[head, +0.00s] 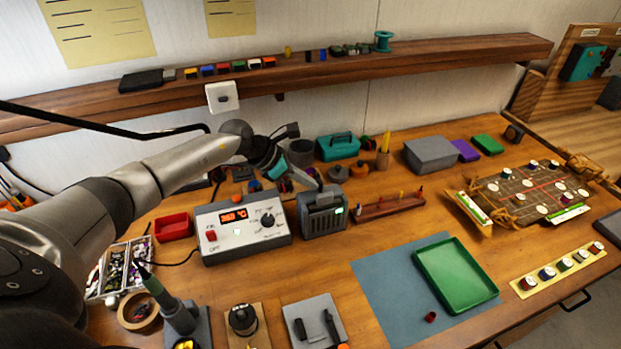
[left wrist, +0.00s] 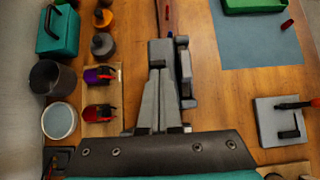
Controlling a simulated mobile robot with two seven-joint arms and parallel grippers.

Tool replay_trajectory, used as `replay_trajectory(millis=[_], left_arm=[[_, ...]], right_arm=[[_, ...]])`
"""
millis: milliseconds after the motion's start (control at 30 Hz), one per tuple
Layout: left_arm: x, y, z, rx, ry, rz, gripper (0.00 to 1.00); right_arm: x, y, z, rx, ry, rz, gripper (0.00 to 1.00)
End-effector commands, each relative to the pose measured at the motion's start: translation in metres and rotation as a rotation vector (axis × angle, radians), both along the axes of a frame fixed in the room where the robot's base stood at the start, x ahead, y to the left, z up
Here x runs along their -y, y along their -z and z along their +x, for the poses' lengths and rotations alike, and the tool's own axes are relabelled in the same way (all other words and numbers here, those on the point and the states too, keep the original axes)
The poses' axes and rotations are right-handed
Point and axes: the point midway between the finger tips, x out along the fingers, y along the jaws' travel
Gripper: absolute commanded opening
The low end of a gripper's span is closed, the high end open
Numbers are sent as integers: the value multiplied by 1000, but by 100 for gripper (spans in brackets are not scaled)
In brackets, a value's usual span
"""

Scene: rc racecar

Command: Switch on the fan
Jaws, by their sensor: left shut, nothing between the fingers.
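The fan looks to be the dark grey box-shaped unit (head: 323,221) standing right of the soldering station, with a slatted front and a small green light on its right side. In the left wrist view the fan (left wrist: 185,75) lies beyond and partly under the fingers, which hide some of its top. My left gripper (head: 316,183) is shut and empty, at the top rear of the fan. In the left wrist view its fingers (left wrist: 160,72) are together over the unit; I cannot tell whether they touch it. My right gripper is not in view.
The soldering station (head: 242,228) with a lit red display stands left of the fan. A teal toolbox (head: 338,147) and small pots stand behind. A brown rack (head: 388,208) is close on the right. The blue mat (head: 385,274) holds a green tray (head: 456,276).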

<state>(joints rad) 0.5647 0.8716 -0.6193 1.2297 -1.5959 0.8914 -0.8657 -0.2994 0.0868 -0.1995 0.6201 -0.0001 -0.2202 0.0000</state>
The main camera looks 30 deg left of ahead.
Motion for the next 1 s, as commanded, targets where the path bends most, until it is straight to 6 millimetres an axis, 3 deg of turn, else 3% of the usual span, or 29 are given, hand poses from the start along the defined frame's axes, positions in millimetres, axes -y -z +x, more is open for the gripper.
replay_trajectory(millis=[33,167,400,600,1000], left_arm=[[3,-9,4,-27,2,29,0],[7,-10,8,-108,2,100,0],[5,-4,5,-109,-1,97,0],[5,-11,5,-107,0,96,0],[5,-20,5,-108,1,96,0]], right_arm=[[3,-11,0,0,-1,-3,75],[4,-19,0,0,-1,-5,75],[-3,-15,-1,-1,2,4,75],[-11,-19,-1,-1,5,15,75],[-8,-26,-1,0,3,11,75]])
